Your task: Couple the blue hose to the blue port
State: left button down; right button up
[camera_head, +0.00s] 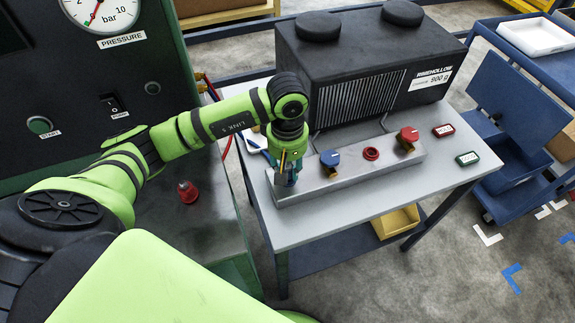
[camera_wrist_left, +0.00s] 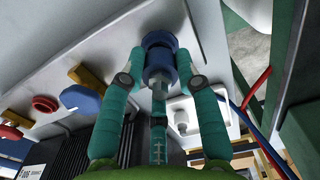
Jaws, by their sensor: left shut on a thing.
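My left gripper (camera_head: 289,180) points down over the left end of a silver manifold bar (camera_head: 310,190). In the left wrist view my left gripper (camera_wrist_left: 160,68) has its teal fingers shut on either side of a blue coupling (camera_wrist_left: 160,62) with a grey stem. The blue port (camera_wrist_left: 159,40) shows as a blue ring just past the coupling, lined up with it. I cannot tell whether the two touch or are locked. A blue hose (camera_wrist_left: 244,120) runs at the right of that view; its join to the coupling is hidden. My right gripper is not in view.
A blue valve knob (camera_head: 330,158), a red port (camera_head: 371,153) and a red valve knob (camera_head: 408,135) sit along the bar. A black ribbed unit (camera_head: 375,65) stands behind on the grey trolley top (camera_head: 345,215). A red hose (camera_wrist_left: 258,85) hangs near the blue one.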

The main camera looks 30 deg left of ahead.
aim_at(288, 164)
pick_arm(q)
jog(key=shift+b, duration=0.45)
dwell(1.0)
dwell(0.3)
jog(key=shift+f+b, duration=0.6)
jog(key=shift+b, duration=0.3)
jog(key=c, duration=0.8)
grip_release()
jog(key=shift+r, duration=0.1)
notch_tip(288, 164, up, 12)
